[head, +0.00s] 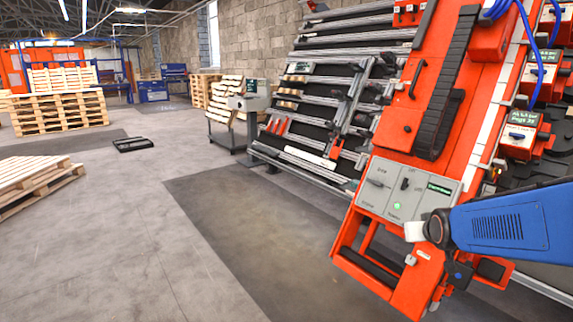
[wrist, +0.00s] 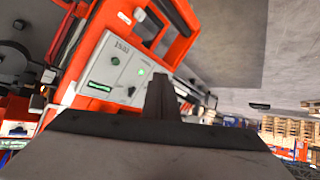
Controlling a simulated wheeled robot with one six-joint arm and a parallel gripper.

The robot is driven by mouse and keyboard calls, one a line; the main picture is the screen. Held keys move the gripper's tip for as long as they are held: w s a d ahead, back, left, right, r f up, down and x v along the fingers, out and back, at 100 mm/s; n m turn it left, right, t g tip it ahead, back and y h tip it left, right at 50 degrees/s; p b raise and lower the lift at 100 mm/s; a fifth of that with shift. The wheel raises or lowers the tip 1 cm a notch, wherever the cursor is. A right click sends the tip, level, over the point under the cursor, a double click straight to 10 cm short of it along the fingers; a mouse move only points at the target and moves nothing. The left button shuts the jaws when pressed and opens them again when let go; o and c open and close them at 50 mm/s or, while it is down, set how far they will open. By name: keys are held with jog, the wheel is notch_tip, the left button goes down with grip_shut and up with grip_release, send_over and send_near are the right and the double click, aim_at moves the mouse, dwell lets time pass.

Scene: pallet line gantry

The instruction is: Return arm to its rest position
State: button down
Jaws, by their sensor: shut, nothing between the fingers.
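My blue arm (head: 505,222) reaches in from the right edge of the head view, in front of the lower part of the orange machine (head: 468,90). Its end is by the grey control panel (head: 408,190), which has dark switches, a green lit button and a small green display. In the head view I cannot make out the fingers. In the wrist view my gripper (wrist: 162,98) is a dark shape at the middle, shut and empty. The control panel (wrist: 125,70) is behind it, up and to the left, apart from the fingers as far as I can tell.
A sloped rack of metal rails (head: 325,100) stands along the wall behind the machine. A grey box on a stand (head: 250,100) is left of it. Wooden pallets (head: 58,110) are stacked at the back left, with others (head: 35,175) nearer. The grey floor (head: 110,240) between is open.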

jog(key=s+a+g, duration=0.2)
jog(key=s+a, duration=0.2)
jog(key=s, duration=1.1)
jog(key=s+a+f+g+y, duration=0.1)
jog(key=s+a+g, duration=0.2)
jog(key=s, duration=1.2)
jog(key=shift+s+a+f+n+g+y, duration=0.2)
jog(key=shift+a+n+g+y, duration=0.1)
jog(key=shift+a, duration=0.35)
